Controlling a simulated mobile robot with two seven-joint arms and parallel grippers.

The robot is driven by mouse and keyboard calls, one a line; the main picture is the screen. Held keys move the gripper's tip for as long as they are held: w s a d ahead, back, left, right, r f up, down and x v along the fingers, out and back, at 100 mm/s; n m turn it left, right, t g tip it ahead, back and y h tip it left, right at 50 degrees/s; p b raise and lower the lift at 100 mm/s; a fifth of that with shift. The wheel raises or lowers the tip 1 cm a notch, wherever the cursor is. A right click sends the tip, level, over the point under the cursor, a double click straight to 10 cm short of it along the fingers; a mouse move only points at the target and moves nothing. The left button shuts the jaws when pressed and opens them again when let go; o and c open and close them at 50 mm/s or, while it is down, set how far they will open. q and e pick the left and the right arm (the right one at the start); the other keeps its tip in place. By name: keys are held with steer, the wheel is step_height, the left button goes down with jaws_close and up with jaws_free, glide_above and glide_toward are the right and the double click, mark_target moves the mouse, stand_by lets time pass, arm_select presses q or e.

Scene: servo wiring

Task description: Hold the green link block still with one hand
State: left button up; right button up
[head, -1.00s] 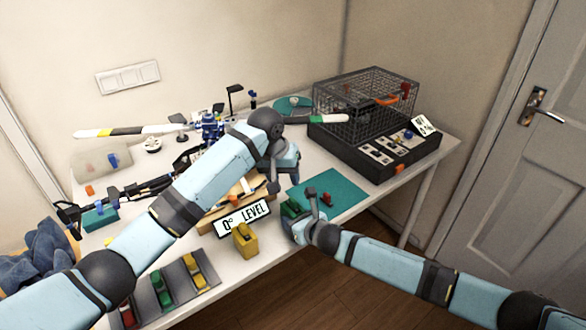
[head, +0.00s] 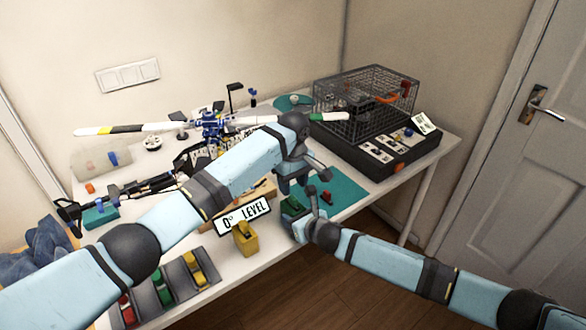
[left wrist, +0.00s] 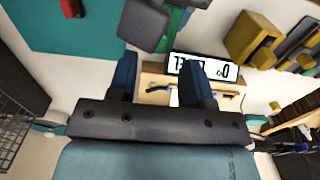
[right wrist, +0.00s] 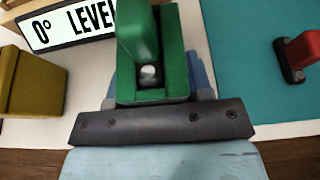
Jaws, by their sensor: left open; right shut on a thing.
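The green link block (right wrist: 178,62) fills the middle of the right wrist view, with a pale round spot in its recess. It shows small in the head view (head: 290,206) at the table's front edge. My right gripper (head: 304,212) is shut on it. My left gripper (head: 312,176) is open, above and just behind the block. In the left wrist view its two fingers (left wrist: 160,76) are apart with nothing between them. Part of the green block (left wrist: 174,28) shows beyond them, beside a dark grey part.
A "0° LEVEL" sign (head: 243,216) and a yellow block (head: 245,239) stand left of the green block. A teal mat (head: 345,190) with a small red piece (right wrist: 301,50) lies to the right. A wire cage (head: 365,105) stands behind. A rotor model (head: 211,125) is at back left.

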mark_target(293, 197)
arm_select(q)
steer(key=shift+f, duration=2.8)
steer(key=shift+c, duration=0.4)
jaws_close()
